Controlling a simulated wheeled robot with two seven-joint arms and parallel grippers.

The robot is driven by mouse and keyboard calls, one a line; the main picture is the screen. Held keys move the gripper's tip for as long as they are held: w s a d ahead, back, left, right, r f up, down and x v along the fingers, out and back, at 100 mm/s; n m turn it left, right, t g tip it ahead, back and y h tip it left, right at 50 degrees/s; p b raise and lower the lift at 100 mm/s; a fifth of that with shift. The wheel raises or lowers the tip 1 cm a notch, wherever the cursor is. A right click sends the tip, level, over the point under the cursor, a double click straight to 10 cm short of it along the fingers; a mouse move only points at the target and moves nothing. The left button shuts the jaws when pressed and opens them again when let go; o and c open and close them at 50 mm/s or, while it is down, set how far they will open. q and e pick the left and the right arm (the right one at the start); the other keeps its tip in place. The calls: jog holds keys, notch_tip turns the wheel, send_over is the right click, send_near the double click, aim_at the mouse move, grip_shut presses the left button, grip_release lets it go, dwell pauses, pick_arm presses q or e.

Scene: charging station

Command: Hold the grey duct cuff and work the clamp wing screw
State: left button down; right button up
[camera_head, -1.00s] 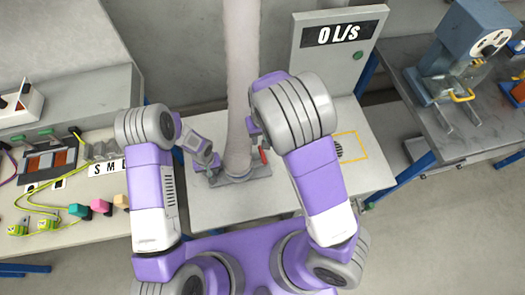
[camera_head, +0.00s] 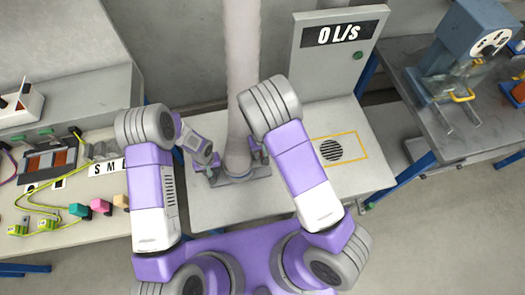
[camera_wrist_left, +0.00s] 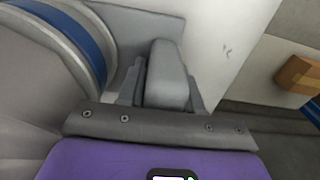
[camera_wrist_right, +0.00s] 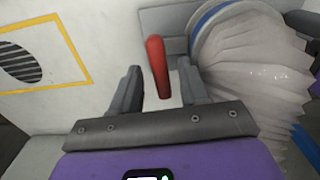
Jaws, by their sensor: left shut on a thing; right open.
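The pale duct (camera_head: 240,80) stands on a grey base plate on the white bench. A blue-banded collar (camera_wrist_right: 216,14) shows at its foot in the right wrist view. My left gripper (camera_head: 212,163) is shut on a grey upright block (camera_wrist_left: 168,75) beside the cuff; a blue band (camera_wrist_left: 72,30) shows there in the left wrist view. My right gripper (camera_wrist_right: 160,82) is open. A red handle (camera_wrist_right: 157,66), apparently the clamp's screw, stands between its fingers with a gap on each side. In the head view my right arm hides the red handle.
A panel reading 0 L/s (camera_head: 338,34) stands at the bench's back right. A round grille (camera_head: 331,150) inside a yellow outline lies right of the duct, on clear bench top. A left bench holds cables and coloured blocks (camera_head: 101,206). A blue machine (camera_head: 465,45) stands at right.

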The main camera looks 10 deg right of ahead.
grip_shut()
jog(key=shift+m, duration=0.3)
jog(key=m, duration=1.2)
jog(key=shift+m, duration=0.4)
dwell(0.5)
grip_release()
